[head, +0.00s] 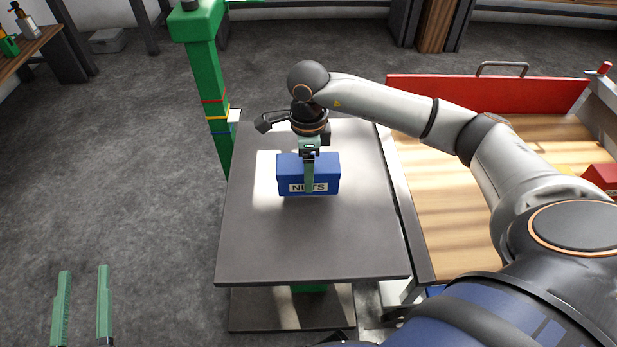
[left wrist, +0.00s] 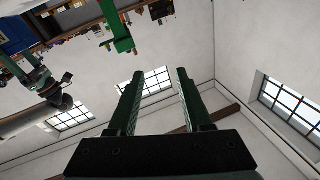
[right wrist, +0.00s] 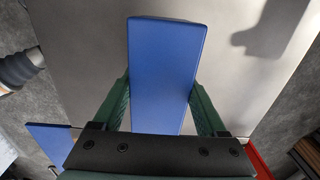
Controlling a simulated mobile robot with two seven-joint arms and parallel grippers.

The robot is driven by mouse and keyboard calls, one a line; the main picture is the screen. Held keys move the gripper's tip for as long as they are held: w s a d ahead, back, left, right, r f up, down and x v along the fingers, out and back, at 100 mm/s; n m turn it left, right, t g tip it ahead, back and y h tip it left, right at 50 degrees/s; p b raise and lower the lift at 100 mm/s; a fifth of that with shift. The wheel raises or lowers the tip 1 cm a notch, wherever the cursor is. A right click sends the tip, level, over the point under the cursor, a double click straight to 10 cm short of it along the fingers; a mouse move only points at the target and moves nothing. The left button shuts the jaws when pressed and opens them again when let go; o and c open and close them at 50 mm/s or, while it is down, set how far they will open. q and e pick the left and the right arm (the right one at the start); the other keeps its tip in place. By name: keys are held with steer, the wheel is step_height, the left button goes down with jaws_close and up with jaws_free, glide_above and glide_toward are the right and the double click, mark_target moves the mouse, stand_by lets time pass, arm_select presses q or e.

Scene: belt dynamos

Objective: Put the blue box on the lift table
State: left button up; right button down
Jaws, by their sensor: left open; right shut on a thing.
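The blue box (head: 290,170), with a white "NUTS" label, is over the middle of the grey lift table (head: 320,245) in the head view. My right gripper (head: 308,178) comes down from above and is shut on it. In the right wrist view the blue box (right wrist: 163,75) sits between the two green fingers. Whether its underside touches the table top cannot be told for sure. My left gripper (head: 82,305) is open and empty at the lower left of the head view, apart from the table. Its spread fingers also show in the left wrist view (left wrist: 158,100).
A green post (head: 208,90) with coloured bands stands at the table's far left corner. A wooden-floored cart (head: 455,190) with a red end board (head: 440,92) stands right beside the table. The table top around the box is clear.

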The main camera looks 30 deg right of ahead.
step_height(320, 180, down, 2)
steer(key=shift+f, duration=0.15)
arm_select(q)
steer(key=r, duration=0.1)
steer(key=r+t, duration=0.1)
steer(key=r, duration=0.1)
steer(key=shift+s+d+m+h, duration=0.1)
steer(key=shift+s+m+h, duration=0.1)
steer(key=shift+m+h, duration=0.2)
arm_select(e)
steer(key=shift+f, duration=0.1)
arm_select(q)
steer(key=shift+s+r, duration=0.1)
steer(key=shift+r, duration=0.25)
arm_select(e)
steer(key=shift+f, duration=0.15)
arm_select(q)
steer(key=shift+r+t+h, duration=0.25)
steer(key=shift+t+h, duration=0.05)
arm_select(e)
jaws_free()
steer(key=shift+s, duration=0.1)
